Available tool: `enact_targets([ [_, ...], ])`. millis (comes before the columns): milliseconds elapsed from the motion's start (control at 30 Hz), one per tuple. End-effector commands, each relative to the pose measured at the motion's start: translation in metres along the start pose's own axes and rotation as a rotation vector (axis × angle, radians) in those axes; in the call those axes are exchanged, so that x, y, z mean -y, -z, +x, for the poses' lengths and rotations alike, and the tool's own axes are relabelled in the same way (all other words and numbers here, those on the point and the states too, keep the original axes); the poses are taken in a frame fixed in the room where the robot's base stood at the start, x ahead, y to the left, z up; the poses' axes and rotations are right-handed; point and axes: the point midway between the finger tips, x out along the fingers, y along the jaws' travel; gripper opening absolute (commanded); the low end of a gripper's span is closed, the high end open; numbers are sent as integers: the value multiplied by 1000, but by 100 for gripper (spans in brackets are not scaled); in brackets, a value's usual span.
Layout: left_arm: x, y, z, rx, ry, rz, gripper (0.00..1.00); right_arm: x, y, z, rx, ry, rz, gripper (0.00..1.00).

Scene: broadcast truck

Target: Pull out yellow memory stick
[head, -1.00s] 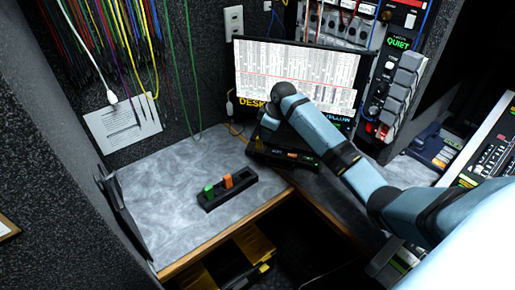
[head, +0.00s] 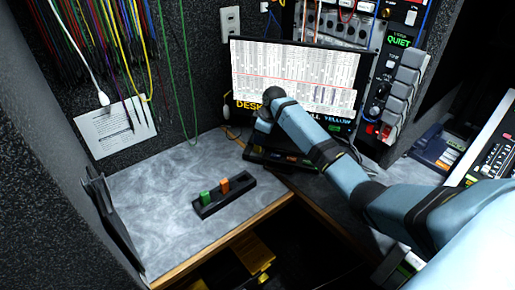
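A black dock (head: 284,158) stands on the desk below the monitor, with small coloured spots along its front. I cannot make out a yellow memory stick in it; the details are too small and partly covered by my arm. My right gripper (head: 262,127) hangs at the end of my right arm, just above the dock's left end. Its fingers are too small and dark to tell if they are open or shut. A black holder (head: 239,191) nearer the front edge carries a green stick (head: 206,198) and an orange stick (head: 224,186). My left gripper is not in view.
The monitor (head: 290,80) stands behind the dock, with partly covered lettering including "DESK" and "YELLOW" below its screen. Equipment racks (head: 395,90) rise to the right. Cables hang at upper left. The grey desktop (head: 160,200) is clear left of the holder.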

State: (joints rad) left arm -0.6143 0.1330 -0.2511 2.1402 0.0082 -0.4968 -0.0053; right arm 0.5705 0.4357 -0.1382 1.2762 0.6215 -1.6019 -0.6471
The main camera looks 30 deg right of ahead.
Motion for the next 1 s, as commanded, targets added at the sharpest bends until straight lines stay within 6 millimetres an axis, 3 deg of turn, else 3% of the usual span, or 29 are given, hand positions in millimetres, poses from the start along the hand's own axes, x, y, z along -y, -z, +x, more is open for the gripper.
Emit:
enact_targets([
  [233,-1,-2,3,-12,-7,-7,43,3,3,39,0,2,0,32],
  [500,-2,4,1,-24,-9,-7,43,3,3,44,0,1,0,32],
  [667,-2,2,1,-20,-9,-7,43,3,3,44,0,1,0,0],
  [1000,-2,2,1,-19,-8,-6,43,2,4,40,0,0,0,0],
])
